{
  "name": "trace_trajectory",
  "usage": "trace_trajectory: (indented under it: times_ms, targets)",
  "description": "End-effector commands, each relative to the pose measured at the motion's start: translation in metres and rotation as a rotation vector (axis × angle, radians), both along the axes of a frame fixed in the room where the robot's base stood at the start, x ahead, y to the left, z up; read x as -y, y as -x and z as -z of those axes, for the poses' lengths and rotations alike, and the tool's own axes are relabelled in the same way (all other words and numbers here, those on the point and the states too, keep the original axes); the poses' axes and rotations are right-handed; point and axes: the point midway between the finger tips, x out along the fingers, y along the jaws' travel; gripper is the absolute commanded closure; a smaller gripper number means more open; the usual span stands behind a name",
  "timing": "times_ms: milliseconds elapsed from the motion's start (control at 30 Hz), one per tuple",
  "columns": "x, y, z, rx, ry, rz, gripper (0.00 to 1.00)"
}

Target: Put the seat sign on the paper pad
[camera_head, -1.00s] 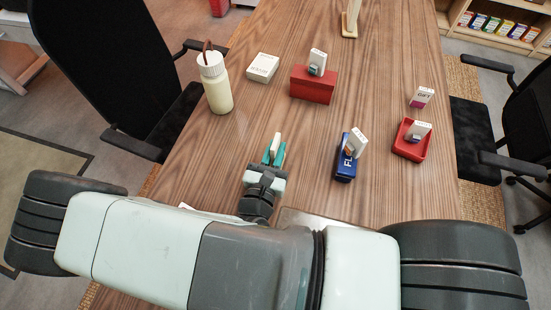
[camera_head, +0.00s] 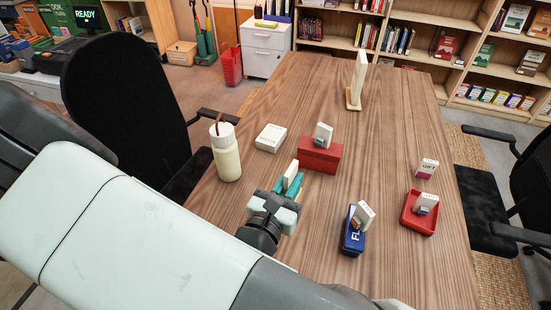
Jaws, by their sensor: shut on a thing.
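My gripper (camera_head: 290,183), with teal fingers, is shut on a small, thin white piece (camera_head: 291,172), which I take to be the seat sign. Its face and writing cannot be read. The gripper is over the table's left half, in front of the red box and right of the white bottle. A flat white block with faint lettering (camera_head: 271,138) lies beyond my gripper, to its upper left, apart from it. It may be the paper pad, but I cannot tell for sure.
A white bottle (camera_head: 226,160) stands at the left edge. A red box (camera_head: 320,156) and blue box (camera_head: 352,239) each carry a white block. A red tray (camera_head: 411,222) holds another; a white-and-pink block (camera_head: 427,168) stands behind. A wooden stand (camera_head: 354,99) is farther back.

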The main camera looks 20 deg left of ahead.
Motion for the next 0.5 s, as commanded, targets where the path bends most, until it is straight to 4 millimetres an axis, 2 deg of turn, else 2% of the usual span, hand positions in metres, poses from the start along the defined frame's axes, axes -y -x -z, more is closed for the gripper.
trace_trajectory:
  times_ms: [33,200,300,500]
  targets:
    - [0.008,-0.017,-0.015,0.004,-0.016,0.068,1.0]
    - [0.048,-0.073,-0.07,0.008,-0.019,0.291,1.0]
    - [0.076,-0.097,-0.1,0.007,-0.015,0.397,1.0]
    - [0.122,-0.128,-0.143,0.005,-0.009,0.539,1.0]
